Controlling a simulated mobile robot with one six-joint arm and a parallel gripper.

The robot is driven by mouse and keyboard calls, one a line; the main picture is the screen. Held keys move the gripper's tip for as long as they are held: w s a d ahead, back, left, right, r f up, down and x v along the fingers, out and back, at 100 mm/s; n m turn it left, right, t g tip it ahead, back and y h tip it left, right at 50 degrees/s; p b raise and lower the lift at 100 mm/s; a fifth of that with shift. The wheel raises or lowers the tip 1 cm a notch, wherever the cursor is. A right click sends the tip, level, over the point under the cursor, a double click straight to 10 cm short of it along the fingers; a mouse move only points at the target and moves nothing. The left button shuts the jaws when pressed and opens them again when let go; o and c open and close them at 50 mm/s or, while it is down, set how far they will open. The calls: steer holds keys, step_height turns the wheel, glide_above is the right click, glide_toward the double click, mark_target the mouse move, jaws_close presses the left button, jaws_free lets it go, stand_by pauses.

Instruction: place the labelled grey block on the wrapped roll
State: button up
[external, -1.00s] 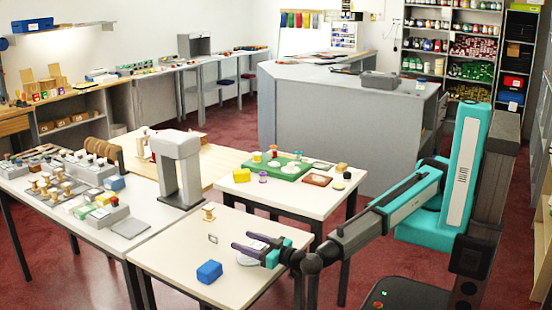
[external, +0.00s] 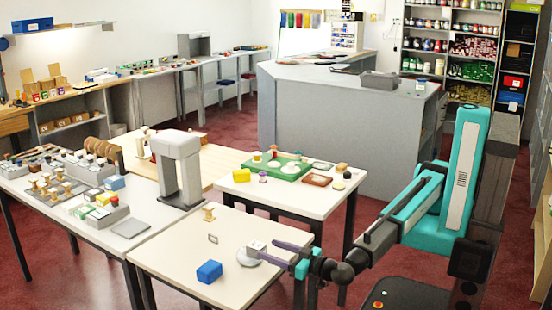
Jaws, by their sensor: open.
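A small pale grey block (external: 256,246) with a light face rests on or against a round whitish piece (external: 246,258), which looks like the wrapped roll, on the front table. The exact contact between them is too small to tell. My gripper (external: 271,251) is open, low over the table, reaching in from the right. Its purple fingers point left and their tips are right beside the block. I cannot tell whether the fingers touch it. Part of the block's right side is hidden by the fingers.
A blue block (external: 209,271) lies just in front and left. A small grey frame-like piece (external: 213,239) and a wooden spool-shaped piece (external: 209,212) stand further back. A grey arch-shaped machine (external: 178,170) rises at the back left. The table's right front is bare.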

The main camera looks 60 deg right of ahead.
steer(key=shift+s, duration=0.65)
stand_by(0.3)
